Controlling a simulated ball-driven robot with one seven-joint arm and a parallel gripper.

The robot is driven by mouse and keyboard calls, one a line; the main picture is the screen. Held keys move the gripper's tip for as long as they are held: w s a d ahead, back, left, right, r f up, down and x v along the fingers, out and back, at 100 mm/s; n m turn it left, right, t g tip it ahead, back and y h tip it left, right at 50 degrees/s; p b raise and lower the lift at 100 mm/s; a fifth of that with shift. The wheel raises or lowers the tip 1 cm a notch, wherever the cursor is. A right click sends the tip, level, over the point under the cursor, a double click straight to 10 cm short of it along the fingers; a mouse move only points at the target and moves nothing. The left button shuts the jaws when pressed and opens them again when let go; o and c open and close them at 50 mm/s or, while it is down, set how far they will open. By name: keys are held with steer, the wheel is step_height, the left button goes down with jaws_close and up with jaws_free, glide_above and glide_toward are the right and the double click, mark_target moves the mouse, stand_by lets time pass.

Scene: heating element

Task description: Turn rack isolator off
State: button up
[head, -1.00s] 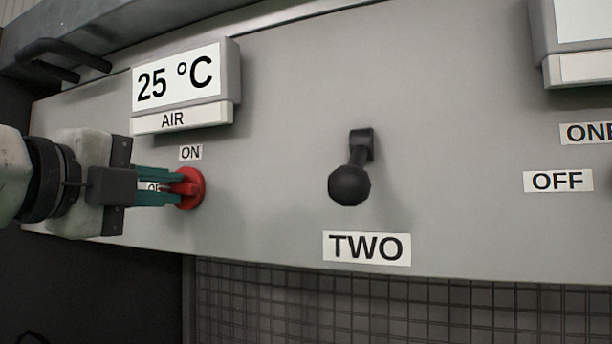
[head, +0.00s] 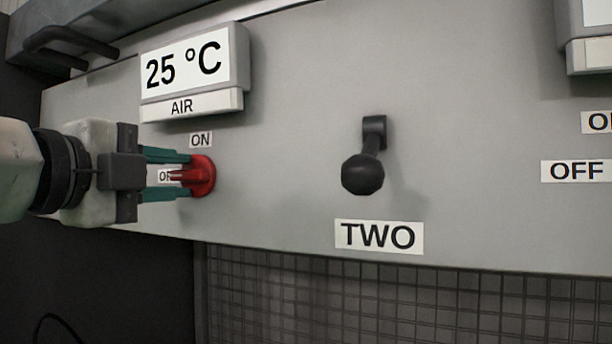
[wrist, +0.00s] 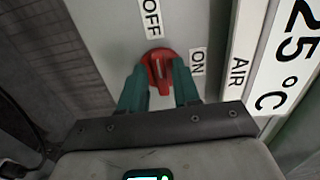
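The rack isolator is a red rotary knob (head: 204,176) on the grey panel, below the AIR display. An ON label (head: 200,140) is above it, and an OFF label (head: 166,176) is to its left, partly covered by my gripper. My gripper (head: 188,175) reaches in from the left, its teal fingers apart, one above and one below the knob's raised grip. In the wrist view the knob (wrist: 159,67) shows between the fingertips, with gaps beside its grip. There the grip runs roughly in line with the OFF label (wrist: 151,18).
The AIR display (head: 186,70) reading 25 °C sticks out above the knob. A black lever (head: 363,172) above the TWO label stands to the right. A black handle (head: 66,45) is at the upper left. Panel between knob and lever is clear.

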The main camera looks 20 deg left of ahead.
steer(key=shift+o, duration=0.6)
steer(key=shift+d, duration=0.1)
steer(key=shift+s+f, duration=0.1)
steer(key=shift+s, duration=0.2)
steer(key=s+b, duration=0.3)
steer(key=s, duration=0.7)
steer(key=shift+a+b, duration=0.3)
steer(key=shift+a, duration=0.15)
